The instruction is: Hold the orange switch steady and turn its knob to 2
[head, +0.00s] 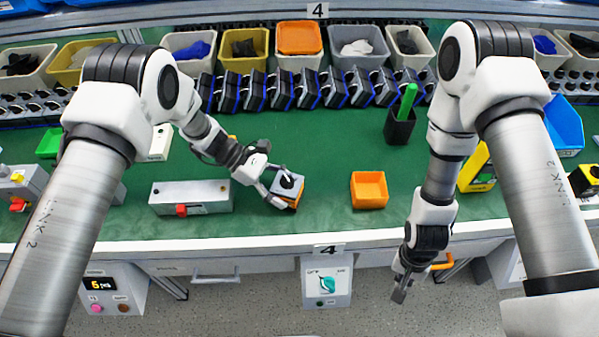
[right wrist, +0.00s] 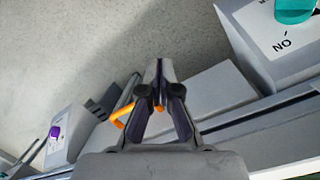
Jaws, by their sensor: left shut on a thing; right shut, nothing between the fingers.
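The orange switch (head: 287,188) has an orange base, a grey top and a black knob (head: 287,181). It is on or just above the green table left of the middle. My left gripper (head: 279,194) is shut on the switch, with its fingers at the switch's sides. The number that the knob points to is too small to read. My right gripper (head: 400,290) is shut and empty, hanging out past the table's front edge. It also shows in the right wrist view (right wrist: 159,68), with nothing between its fingers.
An empty orange bin (head: 369,190) stands right of the switch. A grey box with a red button (head: 190,197) lies to the left. A black holder with a green stick (head: 400,125) stands behind. A panel with a teal knob (head: 327,283) hangs below the table's front edge.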

